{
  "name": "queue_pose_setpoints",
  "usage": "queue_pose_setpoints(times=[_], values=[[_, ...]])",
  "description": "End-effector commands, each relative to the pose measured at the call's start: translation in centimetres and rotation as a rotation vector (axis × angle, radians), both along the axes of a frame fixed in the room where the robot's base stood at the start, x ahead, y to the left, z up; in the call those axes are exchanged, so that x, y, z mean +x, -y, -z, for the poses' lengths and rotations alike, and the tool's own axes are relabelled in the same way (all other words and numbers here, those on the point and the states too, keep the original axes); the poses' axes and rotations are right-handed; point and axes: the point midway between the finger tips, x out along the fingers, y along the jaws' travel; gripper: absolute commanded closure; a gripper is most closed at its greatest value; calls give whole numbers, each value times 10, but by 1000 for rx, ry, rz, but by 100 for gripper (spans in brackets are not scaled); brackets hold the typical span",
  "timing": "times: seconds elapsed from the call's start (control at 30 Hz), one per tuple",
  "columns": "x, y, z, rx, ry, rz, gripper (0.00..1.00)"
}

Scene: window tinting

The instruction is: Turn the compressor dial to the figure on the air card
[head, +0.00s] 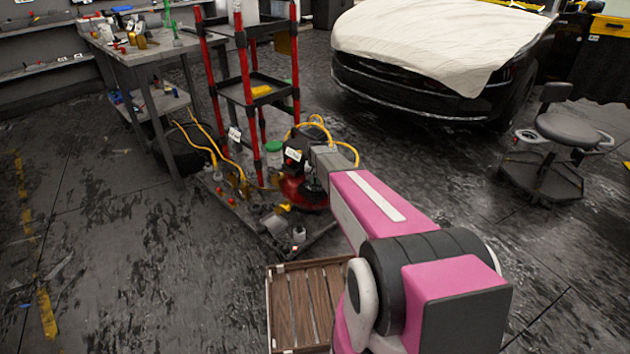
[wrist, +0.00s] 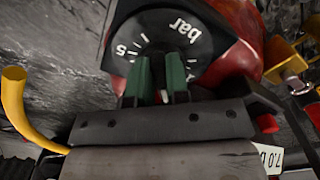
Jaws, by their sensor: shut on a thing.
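The red compressor (head: 300,194) stands on the low cart in the middle of the head view; its red body (wrist: 240,62) also shows in the wrist view. Its black dial face (wrist: 155,25) carries white marks, a "5" and the word "bar". My gripper (wrist: 161,72), with green fingertips, is shut over the dial's middle, on the dial knob, which the fingers mostly hide. The pointer's setting cannot be read. A white card (wrist: 271,158) reading "7.0" is partly visible at the lower right of the wrist view. In the head view my arm hides most of the gripper.
A yellow hose (wrist: 15,100) curves at the left of the wrist view. A red-posted shelf rack (head: 246,75) and a workbench (head: 140,48) stand behind the compressor. A slatted wooden crate (head: 292,308) lies in front. A covered car (head: 430,45) and stool (head: 567,128) stand right.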

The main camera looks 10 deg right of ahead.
Motion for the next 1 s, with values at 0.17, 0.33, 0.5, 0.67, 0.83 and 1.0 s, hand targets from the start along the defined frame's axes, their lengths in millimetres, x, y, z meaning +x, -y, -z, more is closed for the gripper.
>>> queue_pose_setpoints(times=[0.17, 0.33, 0.5, 0.67, 0.83, 1.0], values=[[0, 0, -1, 0, 0, -1, 100], [0, 0, -1, 0, 0, 0, 81], [0, 0, 0, 0, 0, 0, 58], [0, 0, 0, 0, 0, 0, 58], [0, 0, -11, 0, 1, 0, 58], [-1, 0, -39, 0, 2, 0, 58]])
